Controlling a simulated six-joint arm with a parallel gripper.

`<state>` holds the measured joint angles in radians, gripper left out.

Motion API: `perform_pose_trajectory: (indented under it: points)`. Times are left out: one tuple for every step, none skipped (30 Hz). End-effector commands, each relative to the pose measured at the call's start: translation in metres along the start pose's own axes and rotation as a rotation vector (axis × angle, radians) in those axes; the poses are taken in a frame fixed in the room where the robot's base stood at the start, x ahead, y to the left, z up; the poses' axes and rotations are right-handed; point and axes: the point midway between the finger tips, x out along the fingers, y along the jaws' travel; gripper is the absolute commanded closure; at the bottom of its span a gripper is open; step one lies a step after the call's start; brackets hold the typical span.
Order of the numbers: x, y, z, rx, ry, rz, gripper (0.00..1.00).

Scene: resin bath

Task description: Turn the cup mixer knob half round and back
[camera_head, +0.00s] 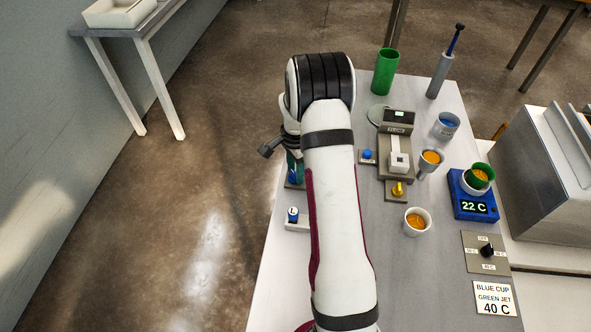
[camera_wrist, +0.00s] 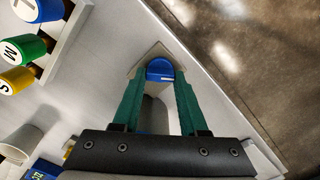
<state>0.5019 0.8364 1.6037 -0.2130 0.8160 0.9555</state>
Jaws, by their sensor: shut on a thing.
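A blue knob (camera_wrist: 160,69) with a white mark on it sits on a pale plate at the table edge in the wrist view. The two green fingers of my gripper (camera_wrist: 159,78) are shut on it, one on each side. No label naming this knob as the cup mixer's is readable.
Blue, green and yellow pieces marked L (camera_wrist: 38,8), M (camera_wrist: 28,47) and S (camera_wrist: 15,80) stand on a rack nearby. A grey device (camera_head: 396,150), cups with orange contents (camera_head: 417,221) and a blue 22 C unit (camera_head: 474,206) stand right of my arm.

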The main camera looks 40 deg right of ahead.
Motion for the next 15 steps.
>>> perform_pose_trajectory:
  points:
    - [-0.0005,-0.0004,0.0,-0.039,0.0,0.0,1.0]
    - [-0.0005,-0.0005,0.0,-0.068,0.0,0.0,1.0]
    - [-0.0005,-0.0006,0.0,-0.105,0.0,0.0,1.0]
    - [-0.0005,-0.0007,0.0,-0.134,0.0,0.0,1.0]
    - [-0.0005,-0.0008,0.0001,-0.162,0.0,0.0,1.0]
    - [-0.0005,-0.0009,0.0001,-0.2,0.0,0.0,1.0]
    - [-0.0005,-0.001,0.0002,-0.229,0.0,0.0,1.0]
    - [-0.0005,-0.0011,0.0002,-0.257,0.0,0.0,1.0]
    - [-0.0004,-0.0012,0.0003,-0.295,0.0,0.0,1.0]
    - [-0.0004,-0.0013,0.0003,-0.324,0.0,0.0,1.0]
    - [-0.0004,-0.0014,0.0004,-0.352,0.0,0.0,1.0]
    - [-0.0004,-0.0015,0.0004,-0.39,0.0,0.0,1.0]
    - [-0.0004,-0.0016,0.0005,-0.419,0.0,0.0,1.0]
    - [-0.0004,-0.0017,0.0006,-0.447,0.0,0.0,1.0]
    - [-0.0004,-0.0019,0.0006,-0.485,-0.001,0.0,1.0]
